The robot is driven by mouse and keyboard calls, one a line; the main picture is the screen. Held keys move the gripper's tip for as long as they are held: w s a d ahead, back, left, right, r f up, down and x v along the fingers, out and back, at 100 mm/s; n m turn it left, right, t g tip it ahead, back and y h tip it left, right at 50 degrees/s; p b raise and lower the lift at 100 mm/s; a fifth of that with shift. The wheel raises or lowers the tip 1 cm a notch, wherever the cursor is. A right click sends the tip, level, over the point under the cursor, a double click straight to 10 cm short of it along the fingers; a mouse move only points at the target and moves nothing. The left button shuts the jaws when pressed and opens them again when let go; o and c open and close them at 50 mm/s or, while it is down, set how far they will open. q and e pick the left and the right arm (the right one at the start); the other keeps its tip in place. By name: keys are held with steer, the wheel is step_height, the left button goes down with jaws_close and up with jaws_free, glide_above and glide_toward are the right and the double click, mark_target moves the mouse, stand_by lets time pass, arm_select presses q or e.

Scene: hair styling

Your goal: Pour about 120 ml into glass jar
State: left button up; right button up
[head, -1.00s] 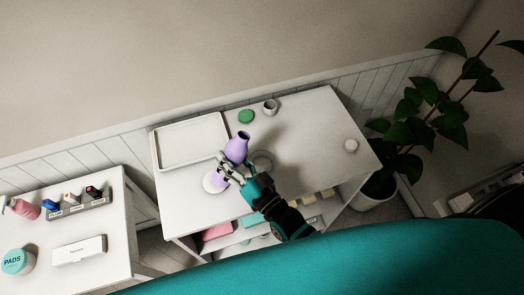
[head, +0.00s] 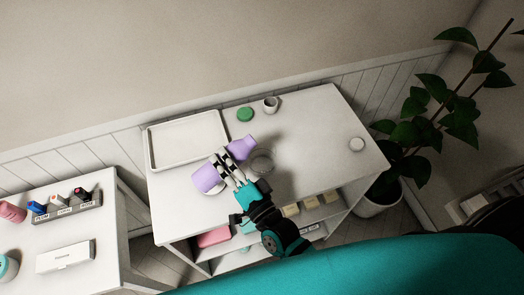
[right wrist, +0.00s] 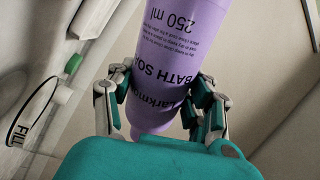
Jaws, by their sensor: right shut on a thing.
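A purple bottle (head: 206,179) with black print is gripped around its middle by my right gripper (head: 230,167). No liquid stream can be made out, and I cannot tell the jar's level. A black ring marked FILL (right wrist: 30,112) shows at left in that view. My left gripper is not in view.
A side table (head: 110,235) at left holds bottles and a box (head: 65,256). The table's right part is clear.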

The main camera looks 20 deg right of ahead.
steer(key=shift+a+m, duration=0.1)
steer(key=shift+m, duration=0.3)
steer(key=shift+r+m, duration=0.4)
steer(key=shift+w+d+r+m+h, duration=0.1)
steer(key=shift+d+r+m+h, duration=0.05)
steer(key=shift+d+m+h, duration=0.3)
steer(key=shift+p, duration=0.3)
steer(key=shift+r+m+p, duration=0.35)
steer(key=shift+r+m, duration=0.15)
steer(key=shift+m, duration=0.25)
steer(key=shift+a+r+m, duration=0.1)
steer(key=shift+a+m, duration=0.2)
steer(key=shift+s+a+r+m+p, duration=0.2)
steer(key=shift+a+r+m+p, duration=0.1)
steer(key=shift+r+m+p, duration=0.3)
steer(key=shift+r+m+t+h, duration=0.15)
steer(key=shift+m+t+h, duration=0.15)
steer(key=shift+m, duration=0.2)
stand_by(0.6)
